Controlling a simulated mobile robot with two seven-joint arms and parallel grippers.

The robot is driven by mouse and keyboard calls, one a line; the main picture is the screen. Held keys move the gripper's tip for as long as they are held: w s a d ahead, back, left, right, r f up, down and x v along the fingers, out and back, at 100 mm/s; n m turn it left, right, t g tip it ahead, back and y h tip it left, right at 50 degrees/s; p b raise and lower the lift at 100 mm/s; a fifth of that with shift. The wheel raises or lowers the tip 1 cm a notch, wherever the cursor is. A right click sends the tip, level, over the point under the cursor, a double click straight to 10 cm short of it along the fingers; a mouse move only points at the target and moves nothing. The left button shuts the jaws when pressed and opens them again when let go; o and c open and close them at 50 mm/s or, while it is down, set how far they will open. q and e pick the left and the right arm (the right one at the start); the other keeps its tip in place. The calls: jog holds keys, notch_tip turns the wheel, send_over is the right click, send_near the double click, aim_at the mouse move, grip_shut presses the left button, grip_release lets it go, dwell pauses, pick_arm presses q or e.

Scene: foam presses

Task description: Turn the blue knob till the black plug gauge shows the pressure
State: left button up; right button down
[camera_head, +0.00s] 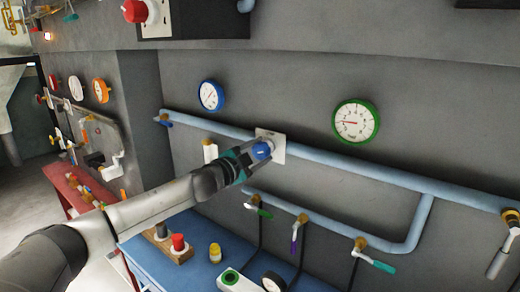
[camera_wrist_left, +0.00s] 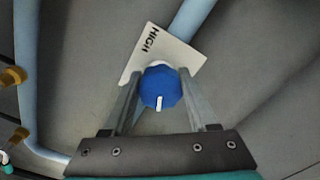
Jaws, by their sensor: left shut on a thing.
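The blue knob (camera_head: 263,149) sits on a white plate (camera_head: 277,151) on the light blue wall pipe. My left gripper (camera_head: 254,153) is shut on the knob, with a finger on each side. In the left wrist view the knob (camera_wrist_left: 161,89) lies between the fingers, its white mark pointing down toward the gripper's palm. The plate there (camera_wrist_left: 176,52) reads "HIGH". A black-rimmed gauge (camera_head: 273,282) stands low on the blue bench, cut by the bottom edge; its reading cannot be made out. My right gripper is not in view.
A blue-rimmed gauge (camera_head: 211,95) and a green-rimmed gauge (camera_head: 356,121) hang on the wall above the pipe. Several small valves with coloured handles hang below it. A red-topped piece (camera_head: 179,243) and a yellow jar (camera_head: 215,253) stand on the blue bench (camera_head: 203,227).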

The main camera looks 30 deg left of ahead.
pick_arm(q)
jog(key=m+p, duration=0.1)
jog(key=m, duration=0.3)
jog(key=shift+r+m, duration=0.1)
jog(key=shift+m, duration=0.2)
jog(key=m, duration=0.3)
jog(key=shift+m+p, duration=0.35)
jog(key=shift+m, duration=0.05)
jog(key=m, duration=0.4)
jog(key=shift+r+p, duration=0.1)
jog(key=shift+p, duration=0.2)
jog(key=shift+m, duration=2.1)
jog(key=o, duration=1.4)
